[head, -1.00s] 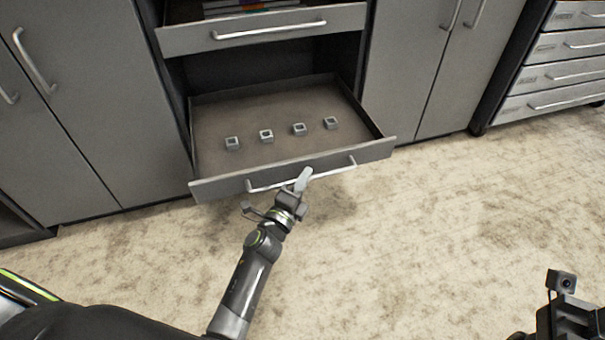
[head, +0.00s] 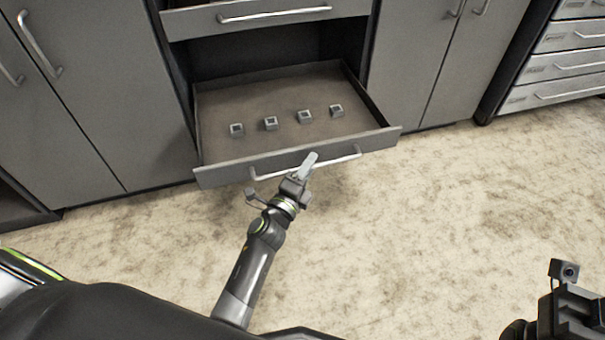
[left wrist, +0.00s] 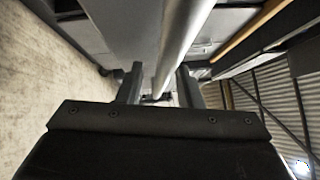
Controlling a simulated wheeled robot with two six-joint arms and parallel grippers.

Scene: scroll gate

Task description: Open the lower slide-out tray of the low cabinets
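The lower slide-out tray (head: 220,178) is pulled well out of the low cabinet, with its inside showing. Its bar handle (head: 340,160) runs along the front panel; the bar also shows in the left wrist view (left wrist: 180,40). My left gripper (head: 308,165) is at the middle of this handle. In the left wrist view its two fingers (left wrist: 158,82) stand apart on either side of the bar, with a gap visible on the left. My right gripper (head: 578,308) is partly in view at the lower right, away from the tray; its fingers cannot be made out.
Several small grey hollow cubes (head: 305,117) stand in a row in the tray. An upper drawer (head: 190,24) with a bar handle is above. Closed cabinet doors (head: 85,110) flank the opening. A drawer unit (head: 550,70) stands at the right. The floor (head: 430,220) in front is clear.

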